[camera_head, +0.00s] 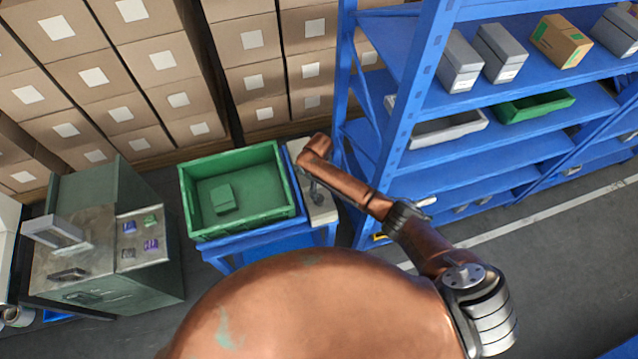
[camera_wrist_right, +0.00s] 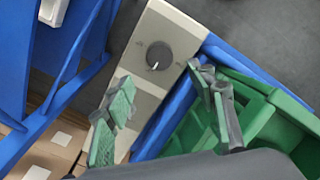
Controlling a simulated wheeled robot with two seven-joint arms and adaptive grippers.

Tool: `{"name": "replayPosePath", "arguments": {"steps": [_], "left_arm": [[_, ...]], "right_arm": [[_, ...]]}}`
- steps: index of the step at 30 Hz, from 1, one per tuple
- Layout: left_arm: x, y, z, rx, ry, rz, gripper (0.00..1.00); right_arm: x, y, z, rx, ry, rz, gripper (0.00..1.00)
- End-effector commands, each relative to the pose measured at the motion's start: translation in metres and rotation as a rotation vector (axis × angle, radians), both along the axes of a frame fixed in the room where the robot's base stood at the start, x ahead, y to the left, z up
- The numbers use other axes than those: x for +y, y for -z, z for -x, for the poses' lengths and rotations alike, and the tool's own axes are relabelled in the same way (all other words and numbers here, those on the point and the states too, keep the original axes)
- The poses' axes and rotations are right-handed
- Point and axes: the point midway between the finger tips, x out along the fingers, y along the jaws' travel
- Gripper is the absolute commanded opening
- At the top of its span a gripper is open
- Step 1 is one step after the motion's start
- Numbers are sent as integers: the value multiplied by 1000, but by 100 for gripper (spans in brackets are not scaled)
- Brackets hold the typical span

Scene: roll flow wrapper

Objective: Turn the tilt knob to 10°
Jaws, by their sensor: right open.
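The tilt knob (camera_wrist_right: 159,55) is a dark round dial with a white pointer mark, set on a pale control panel (camera_wrist_right: 150,95) in the right wrist view. Marks around it are too small to read. My right gripper (camera_wrist_right: 172,110) is open, with its green-padded fingers apart over the panel and the tray edge, the knob beyond them and untouched. In the head view my right gripper (camera_head: 314,190) hangs over the pale panel (camera_head: 322,212) beside the green tray, and the knob is too small to make out. My left gripper is not in view.
A green tray (camera_head: 188,205) holding a green block (camera_head: 223,198) stands on a blue stand (camera_head: 270,242) left of the panel. A blue shelf rack (camera_head: 400,150) rises close on the right. A grey-green machine (camera_head: 150,285) stands left. Stacked cartons (camera_head: 245,40) fill the back.

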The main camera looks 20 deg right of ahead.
Motion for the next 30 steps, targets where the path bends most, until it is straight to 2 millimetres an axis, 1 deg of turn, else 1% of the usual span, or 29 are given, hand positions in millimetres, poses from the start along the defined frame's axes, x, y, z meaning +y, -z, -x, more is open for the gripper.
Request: {"name": "replayPosePath", "arguments": {"steps": [1,3,6,9,26,29,30], "left_arm": [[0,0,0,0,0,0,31],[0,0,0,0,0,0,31],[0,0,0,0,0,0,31],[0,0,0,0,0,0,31],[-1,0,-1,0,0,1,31],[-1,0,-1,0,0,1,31],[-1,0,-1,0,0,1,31]], "right_arm": [[0,-8,0,-1,-1,0,51],[0,-17,0,0,0,0,51],[-1,-25,0,0,0,0,51],[0,-29,0,1,0,1,51],[0,-29,1,1,0,-1,51],[4,-24,10,1,3,-16,51],[6,-20,18,0,8,-28,51]]}}
